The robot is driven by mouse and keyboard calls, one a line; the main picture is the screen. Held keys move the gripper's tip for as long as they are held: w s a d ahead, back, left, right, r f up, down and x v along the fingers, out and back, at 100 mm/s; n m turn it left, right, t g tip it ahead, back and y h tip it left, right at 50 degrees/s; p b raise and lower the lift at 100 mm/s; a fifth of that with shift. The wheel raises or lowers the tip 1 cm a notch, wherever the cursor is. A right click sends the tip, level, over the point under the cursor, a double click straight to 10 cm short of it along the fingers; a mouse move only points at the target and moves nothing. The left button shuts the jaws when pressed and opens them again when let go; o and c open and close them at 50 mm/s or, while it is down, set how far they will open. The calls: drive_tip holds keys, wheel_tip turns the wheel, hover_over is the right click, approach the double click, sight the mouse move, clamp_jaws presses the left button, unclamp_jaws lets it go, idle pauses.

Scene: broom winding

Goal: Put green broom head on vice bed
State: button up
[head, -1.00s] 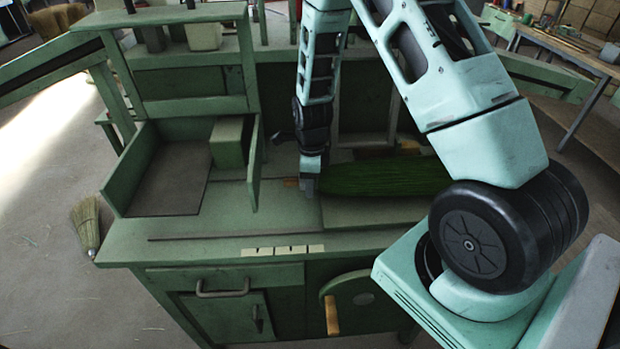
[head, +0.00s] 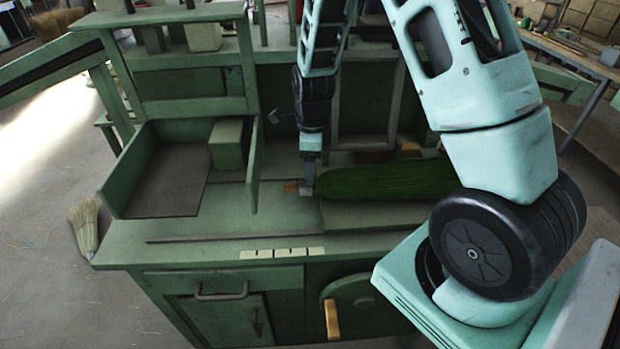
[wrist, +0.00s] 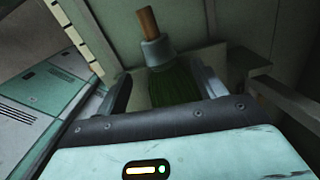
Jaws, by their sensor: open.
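The green broom head (head: 385,181) lies on its side on the right part of the green bench. Its wooden stub (head: 290,186) points left, and the arm's large joint hides its right end. My gripper (head: 308,188) is open at its left end, near the grey collar. In the wrist view the wooden stub (wrist: 148,22), the grey collar (wrist: 156,50) and the green bristles (wrist: 172,88) show between the spread fingers. Whether a finger touches is unclear. The vice bed cannot be told for sure; a walled bay (head: 165,190) with a green block (head: 229,146) stands at left.
A thin upright board (head: 254,170) stands between the bay and my gripper. The bench's front strip (head: 200,238) is mostly clear. A straw broom (head: 84,224) stands at the bench's left end. A raised back frame (head: 365,90) rises behind the broom head.

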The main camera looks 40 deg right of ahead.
wheel_tip(320, 180, up, 5)
drive_tip(key=s+a+r+n+y, duration=0.1)
drive_tip(key=s+a+r+n, duration=0.3)
drive_tip(key=a+n, duration=0.45)
drive_tip(key=s+a+r+n, duration=0.3)
drive_tip(key=s+a+n, duration=0.3)
drive_tip(key=a+n, duration=0.3)
drive_tip(key=s+a+r+n, duration=0.1)
drive_tip(key=s+a+n, duration=0.2)
drive_tip(key=s+n, duration=0.4)
drive_tip(key=s+a+r+n, duration=0.1)
drive_tip(key=s+a+n, duration=0.3)
drive_tip(key=s+n, duration=0.3)
drive_tip(key=shift+r+n+h, duration=0.15)
drive_tip(key=shift+n+h, duration=0.15)
drive_tip(key=shift+n, duration=0.95)
drive_tip(key=shift+s, duration=0.1)
